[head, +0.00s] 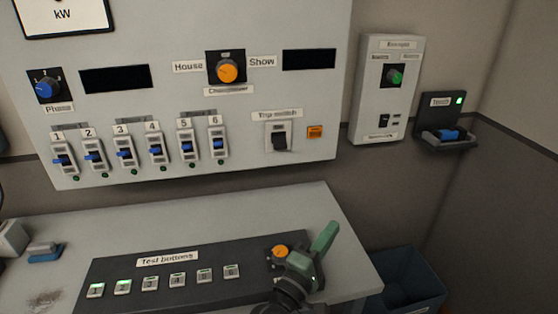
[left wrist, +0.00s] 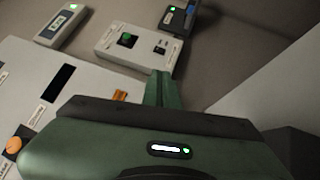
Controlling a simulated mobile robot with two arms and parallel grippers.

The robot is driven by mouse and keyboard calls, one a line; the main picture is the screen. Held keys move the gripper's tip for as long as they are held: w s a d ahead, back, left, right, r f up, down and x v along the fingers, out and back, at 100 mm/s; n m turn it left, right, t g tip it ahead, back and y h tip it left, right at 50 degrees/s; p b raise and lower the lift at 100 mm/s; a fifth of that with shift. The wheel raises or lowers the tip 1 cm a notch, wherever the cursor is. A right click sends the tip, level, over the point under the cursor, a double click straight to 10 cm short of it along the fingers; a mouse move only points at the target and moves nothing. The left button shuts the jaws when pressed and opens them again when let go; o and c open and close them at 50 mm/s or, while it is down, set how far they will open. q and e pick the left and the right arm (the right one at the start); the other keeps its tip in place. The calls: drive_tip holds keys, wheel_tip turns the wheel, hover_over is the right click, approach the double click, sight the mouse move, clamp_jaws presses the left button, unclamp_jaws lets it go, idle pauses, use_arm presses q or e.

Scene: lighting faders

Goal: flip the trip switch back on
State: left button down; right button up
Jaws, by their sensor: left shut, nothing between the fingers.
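The trip switch (head: 278,140) is a black rocker in a pale housing at the lower right of the grey wall panel (head: 200,25). Its dark lever seems to point down. A small orange indicator (head: 315,132) sits just right of it and also shows in the left wrist view (left wrist: 119,95). My green left gripper (head: 326,236) is shut and empty, below and right of the switch, above the desk's right side and apart from the panel. Its fingers (left wrist: 163,88) point toward the wall in the left wrist view, where the switch is hidden. My right gripper is not in view.
Several blue-tipped breakers (head: 155,146) and an orange chooser knob (head: 227,71) share the panel. A test-button strip (head: 165,285) lies on the desk (head: 200,222). A wall box (head: 385,90) and torch holder (head: 445,120) are at right, above a blue bin (head: 412,278).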

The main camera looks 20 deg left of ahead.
use_arm(q)
drive_tip(key=w+a+r+n+t+y, duration=0.25)
drive_tip(key=a+r+n+y, duration=0.35)
drive_tip(key=n, duration=0.4)
drive_tip(key=n+g+y, duration=0.6)
drive_tip(key=n+y, duration=0.4)
drive_tip(key=n, duration=0.6)
approach(274, 156)
drive_tip(key=shift+v, duration=2.1)
drive_tip(key=shift+w, duration=0.1)
drive_tip(key=p+x, duration=0.2)
drive_tip(key=x, duration=0.8)
drive_tip(key=shift+w+a, duration=0.1)
drive_tip(key=shift+w, duration=0.05)
drive_tip(key=s+r+p, duration=0.1)
drive_tip(key=s+d+r+p, duration=0.1)
drive_tip(key=r, duration=0.1)
drive_tip(key=shift+d+r+p, duration=0.1)
drive_tip(key=shift+d+p, duration=0.1)
drive_tip(key=shift+p, duration=0.2)
